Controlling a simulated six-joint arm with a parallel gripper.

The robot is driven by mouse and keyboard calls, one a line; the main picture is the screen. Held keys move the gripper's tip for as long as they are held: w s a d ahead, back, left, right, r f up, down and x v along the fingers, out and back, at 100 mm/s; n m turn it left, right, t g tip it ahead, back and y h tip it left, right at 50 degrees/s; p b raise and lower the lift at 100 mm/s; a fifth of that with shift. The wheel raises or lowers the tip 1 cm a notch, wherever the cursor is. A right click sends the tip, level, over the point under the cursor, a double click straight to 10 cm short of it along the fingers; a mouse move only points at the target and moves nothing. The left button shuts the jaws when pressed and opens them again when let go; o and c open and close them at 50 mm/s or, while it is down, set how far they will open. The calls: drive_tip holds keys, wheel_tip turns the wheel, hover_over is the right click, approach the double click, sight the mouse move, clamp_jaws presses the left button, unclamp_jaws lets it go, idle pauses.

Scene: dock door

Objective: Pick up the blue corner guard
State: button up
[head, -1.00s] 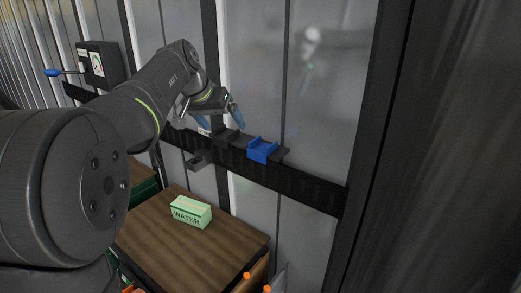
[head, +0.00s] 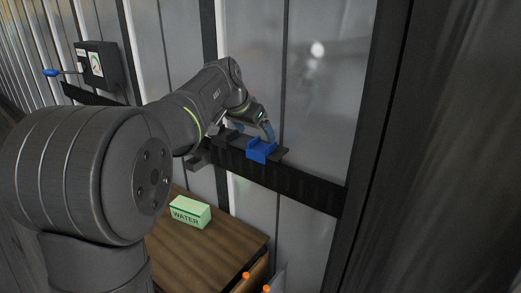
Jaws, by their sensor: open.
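The blue corner guard (head: 261,151) sits on a small dark shelf (head: 283,153) fixed to the black wall rail. My gripper (head: 254,131) is at the shelf, just above and beside the guard. One bluish fingertip shows right behind the guard's top, and the other is to its left, near a dark block. The jaws are open. I cannot tell whether a finger touches the guard.
A dark block (head: 226,138) sits left of the guard on the shelf. A green WATER box (head: 190,212) stands on a wooden surface (head: 225,244) below.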

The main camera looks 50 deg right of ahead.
sight(264, 146)
drive_tip(key=shift+x, duration=2.7)
drive_tip(key=c, duration=1.1)
drive_tip(key=shift+r, duration=0.15)
